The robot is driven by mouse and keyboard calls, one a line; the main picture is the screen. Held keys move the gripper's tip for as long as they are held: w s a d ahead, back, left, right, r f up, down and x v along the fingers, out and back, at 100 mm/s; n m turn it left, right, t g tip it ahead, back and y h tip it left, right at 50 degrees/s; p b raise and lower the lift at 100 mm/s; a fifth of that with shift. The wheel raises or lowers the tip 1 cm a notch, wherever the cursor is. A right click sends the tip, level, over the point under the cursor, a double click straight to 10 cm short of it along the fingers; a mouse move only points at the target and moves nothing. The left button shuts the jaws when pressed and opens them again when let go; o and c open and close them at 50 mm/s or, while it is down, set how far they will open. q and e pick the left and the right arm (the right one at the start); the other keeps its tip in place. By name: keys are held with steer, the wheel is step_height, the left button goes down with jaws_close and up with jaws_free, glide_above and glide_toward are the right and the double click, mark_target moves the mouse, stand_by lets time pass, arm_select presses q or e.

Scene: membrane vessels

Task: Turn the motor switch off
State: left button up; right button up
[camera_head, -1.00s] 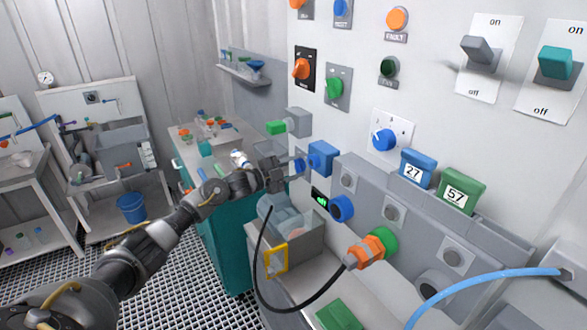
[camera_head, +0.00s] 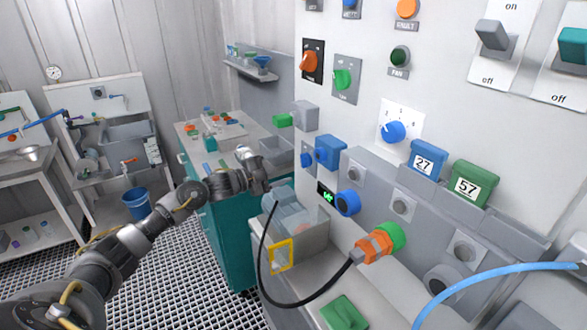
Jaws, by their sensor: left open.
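No label that I can read names the motor switch. A blue box (camera_head: 331,151) with a small blue knob (camera_head: 307,156) on its left side sticks out from the wall panel. My left gripper (camera_head: 276,183) is open and empty, apart from the box, to its left and slightly lower. On the panel are an orange rotary switch (camera_head: 310,62) on a black plate and a green rotary switch (camera_head: 342,79) on a grey plate. Large grey (camera_head: 493,35) and teal (camera_head: 573,46) toggles sit on white on/off plates at the upper right. My right gripper is not in view.
A grey box with a green end (camera_head: 284,120) juts out above the blue box. Below are a blue round connector (camera_head: 347,202), an orange plug (camera_head: 374,246) with a black cable, and a clear-sided bin (camera_head: 300,226). A blue hose (camera_head: 490,280) crosses the lower right.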

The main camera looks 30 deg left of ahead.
arm_select(q)
steer(key=shift+b+v, duration=0.4)
steer(key=shift+v, duration=1.55)
